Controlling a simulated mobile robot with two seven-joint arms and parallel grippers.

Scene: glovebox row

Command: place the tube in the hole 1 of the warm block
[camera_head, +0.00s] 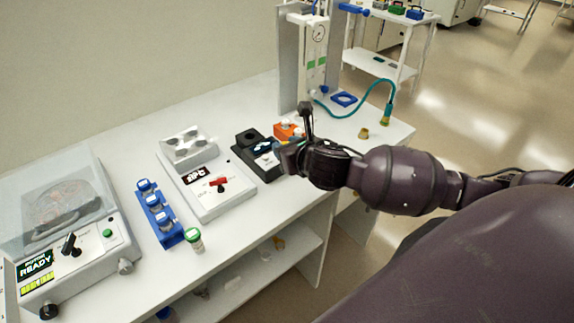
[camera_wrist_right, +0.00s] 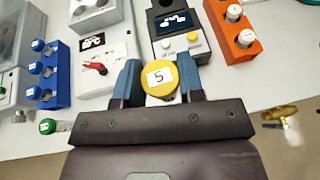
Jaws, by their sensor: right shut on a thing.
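My right gripper (camera_head: 281,150) reaches in from the right, over the bench near the dark device. In the right wrist view the gripper (camera_wrist_right: 159,82) is shut on a tube with a yellow cap (camera_wrist_right: 160,78) marked 5. The tube's body is hidden below its cap. A white block (camera_head: 214,197) with round wells in its top, a dark display and a red knob stands left of the gripper; it appears to be the warm block. It also shows in the right wrist view (camera_wrist_right: 115,59). I cannot read any hole numbers. My left gripper is not in view.
A dark device (camera_head: 254,158) with one round opening stands beside the white block. An orange rack (camera_wrist_right: 233,42) holds white-capped tubes. A blue rack (camera_head: 165,226) holds blue-capped tubes, with a green-capped tube (camera_head: 194,240) near it. A lidded machine (camera_head: 84,240) reading READY stands at the left.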

